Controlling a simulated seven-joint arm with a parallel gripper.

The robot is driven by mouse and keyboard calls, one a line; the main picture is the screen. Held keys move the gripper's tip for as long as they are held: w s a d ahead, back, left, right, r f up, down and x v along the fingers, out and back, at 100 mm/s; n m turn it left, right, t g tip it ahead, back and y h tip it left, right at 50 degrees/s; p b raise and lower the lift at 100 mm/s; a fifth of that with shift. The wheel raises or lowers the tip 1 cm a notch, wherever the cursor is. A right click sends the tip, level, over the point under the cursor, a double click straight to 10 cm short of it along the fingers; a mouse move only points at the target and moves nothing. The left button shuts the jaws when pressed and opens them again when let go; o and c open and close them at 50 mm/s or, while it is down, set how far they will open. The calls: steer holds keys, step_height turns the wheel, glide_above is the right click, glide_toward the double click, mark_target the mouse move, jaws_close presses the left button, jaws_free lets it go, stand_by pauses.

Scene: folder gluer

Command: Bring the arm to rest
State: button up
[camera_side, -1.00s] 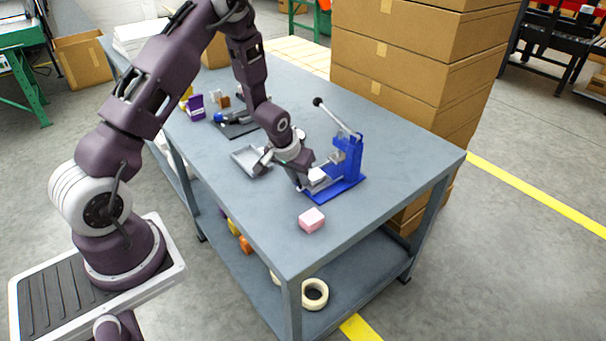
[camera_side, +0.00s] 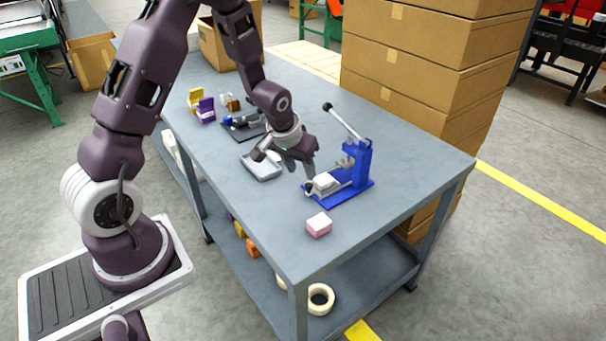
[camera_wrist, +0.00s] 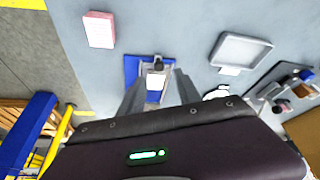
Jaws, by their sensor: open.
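My gripper (camera_side: 308,180) hangs above the grey table (camera_side: 400,185), just left of the blue lever press (camera_side: 352,180). Its jaws are open with nothing seen between them. In the wrist view my gripper (camera_wrist: 160,85) has its two fingers spread on either side of the press's blue base (camera_wrist: 131,66). A small whitish piece (camera_side: 325,181) sits on the press, below and beside the fingers; it also shows in the wrist view (camera_wrist: 156,82). The press lever is raised.
A pink and white block (camera_side: 319,226) lies near the front edge. A grey tray (camera_side: 262,168) lies left of the gripper. A dark fixture (camera_side: 243,126), a purple holder (camera_side: 206,110) and a yellow one stand farther back. Stacked cartons (camera_side: 425,85) rise behind the table.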

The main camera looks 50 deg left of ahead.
steer(key=s+d+r+m+t, duration=0.1)
steer(key=s+d+r, duration=0.35)
steer(key=r, duration=0.45)
steer(key=s+d+r+m, duration=0.1)
steer(key=s+d+r, duration=0.35)
steer(key=r, duration=0.55)
steer(key=s+d+r+m+h, duration=0.1)
steer(key=s+d+r, duration=0.1)
steer(key=s, duration=0.6)
steer(key=s+d+r+m, duration=0.1)
steer(key=s+d+r, duration=0.1)
steer(key=s, duration=0.5)
steer(key=shift+s+d+m+t+h, duration=0.2)
steer(key=shift+s+m+t+h, duration=0.1)
steer(key=shift+s+h, duration=0.1)
